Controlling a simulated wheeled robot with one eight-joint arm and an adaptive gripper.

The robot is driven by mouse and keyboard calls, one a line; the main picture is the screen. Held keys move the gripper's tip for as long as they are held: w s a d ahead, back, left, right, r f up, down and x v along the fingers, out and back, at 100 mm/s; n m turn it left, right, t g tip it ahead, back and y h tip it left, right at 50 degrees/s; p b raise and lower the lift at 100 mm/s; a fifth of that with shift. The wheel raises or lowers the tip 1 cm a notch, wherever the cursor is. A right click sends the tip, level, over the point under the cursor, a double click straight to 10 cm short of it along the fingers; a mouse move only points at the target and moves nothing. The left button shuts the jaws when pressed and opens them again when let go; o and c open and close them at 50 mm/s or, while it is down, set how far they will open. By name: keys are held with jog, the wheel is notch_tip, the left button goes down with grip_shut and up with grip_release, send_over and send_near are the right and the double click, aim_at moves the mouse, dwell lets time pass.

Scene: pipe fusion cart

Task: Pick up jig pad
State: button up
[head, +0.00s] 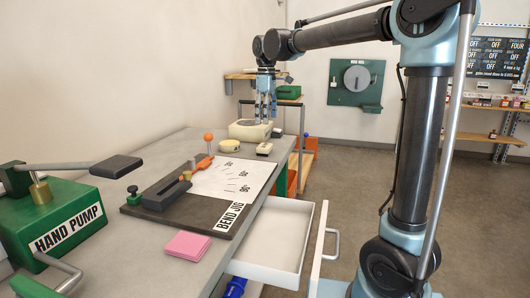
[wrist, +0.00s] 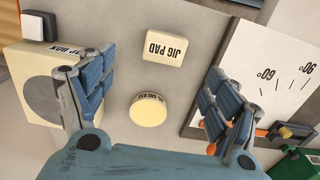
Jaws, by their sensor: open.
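The jig pad is a small cream block with a black "JIG PAD" label. It lies on the grey bench top, at upper middle in the wrist view (wrist: 163,46) and near the bench's far end in the head view (head: 264,148). My gripper (head: 265,112) is open and empty, pointing down above the far end of the bench. In the wrist view its blue fingers (wrist: 160,80) are spread wide, one on each side of the picture. The jig pad lies between their lines, ahead of the tips and not touched.
A round cream disc (wrist: 148,109) lies close to the pad. A cream box with a round top (wrist: 42,95) stands to its left, partly behind a finger. The bend jig board (head: 225,222) with its white angle sheet lies nearer. An open drawer (head: 270,240) juts from the bench.

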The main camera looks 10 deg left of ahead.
send_over(265, 145)
jog(key=f, duration=0.6)
jog(key=shift+w+d+f, duration=0.15)
jog(key=shift+d+f, duration=0.1)
jog(key=shift+f, duration=0.1)
jog(key=shift+s+a+f, duration=0.15)
jog(key=shift+s+f, duration=0.05)
jog(key=shift+f, duration=1.1)
jog(key=shift+s+a+f, duration=0.1)
jog(key=shift+s+f, duration=0.1)
jog(key=shift+f, duration=1.1)
jog(key=c, duration=1.1)
